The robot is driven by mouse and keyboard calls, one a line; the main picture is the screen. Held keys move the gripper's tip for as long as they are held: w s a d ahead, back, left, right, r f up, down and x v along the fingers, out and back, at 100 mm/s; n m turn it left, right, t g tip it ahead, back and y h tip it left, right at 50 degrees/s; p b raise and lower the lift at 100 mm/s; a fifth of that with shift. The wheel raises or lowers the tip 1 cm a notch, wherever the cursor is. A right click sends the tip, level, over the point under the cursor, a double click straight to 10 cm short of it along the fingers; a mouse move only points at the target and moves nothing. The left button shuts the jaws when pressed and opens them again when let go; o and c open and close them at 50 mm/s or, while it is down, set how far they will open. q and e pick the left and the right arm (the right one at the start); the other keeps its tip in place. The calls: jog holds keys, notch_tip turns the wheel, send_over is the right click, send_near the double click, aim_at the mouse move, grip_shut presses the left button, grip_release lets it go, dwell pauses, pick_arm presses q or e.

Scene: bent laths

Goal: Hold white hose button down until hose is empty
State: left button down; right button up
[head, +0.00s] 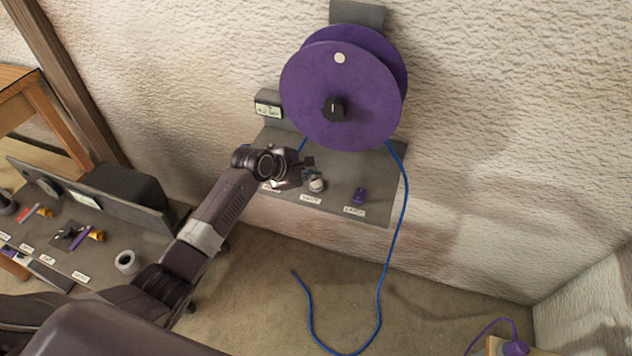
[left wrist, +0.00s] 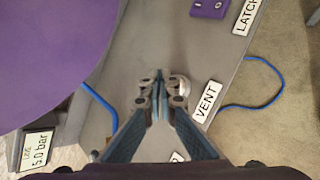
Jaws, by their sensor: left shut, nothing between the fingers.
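The white button (head: 316,185) sits on the grey wall panel (head: 378,208), by the VENT label (left wrist: 206,102). In the left wrist view the button (left wrist: 183,86) shows just right of my fingertips and is partly hidden by them. My left gripper (head: 308,167) is shut and empty, with its tips at the button; I cannot tell whether they press it. The tips also show in the left wrist view (left wrist: 158,80). The blue hose (head: 402,225) hangs from the purple reel (head: 310,85) to the floor. My right gripper is not in view.
A purple latch (head: 359,196) is right of the button. A gauge (left wrist: 37,149) reading 5.0 bar is left of the reel. A bench (head: 100,270) with small tools and a white ring stands at left. A purple-corded item (head: 514,347) is at bottom right.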

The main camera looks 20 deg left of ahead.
aim_at(315, 184)
pick_arm(q)
jog(key=shift+f, duration=0.15)
jog(key=shift+f, duration=0.25)
jog(key=shift+s+f, duration=0.1)
jog(key=shift+f, duration=0.55)
dwell(2.2)
dwell(1.2)
jog(key=shift+r+p, duration=1.05)
jog(key=shift+p, duration=0.4)
notch_tip(315, 184, up, 5)
jog(key=p, duration=0.6)
